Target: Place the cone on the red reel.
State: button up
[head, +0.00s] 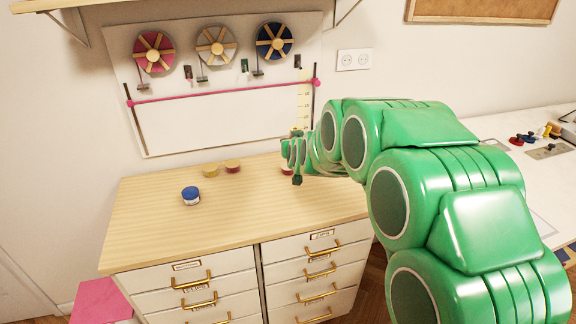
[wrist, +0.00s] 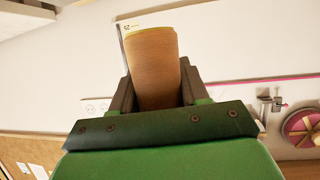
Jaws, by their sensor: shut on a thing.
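My gripper (wrist: 155,85) is shut on a brown, thread-wound cone (wrist: 153,70), which stands out between the two dark fingers in the wrist view. In the head view my gripper (head: 298,179) is over the right back part of the wooden dresser top; the cone is not clearly visible there. A pinkish-red reel (head: 141,46) with wooden spokes hangs on the wall board at the upper left, well away from my gripper. This reel also shows at the right edge of the wrist view (wrist: 293,124).
A white reel (head: 204,50) and a blue reel (head: 264,43) hang beside it. Another red item is partly hidden behind my gripper. The dresser's front is clear.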

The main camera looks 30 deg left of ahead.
jog(key=f+x, duration=0.1)
jog(key=x, duration=0.4)
jog(key=f+x, duration=0.1)
jog(key=x, duration=0.8)
jog(key=shift+s+d+f, duration=0.1)
jog(key=shift+d+f, duration=0.05)
jog(key=shift+f, duration=0.4)
jog(key=shift+w+a+f, duration=0.4)
jog(key=shift+w+f, duration=0.15)
jog(key=shift+f, duration=1.7)
jog(key=shift+f, duration=0.15)
jog(key=o, duration=1.1)
jog(key=shift+c, duration=0.2)
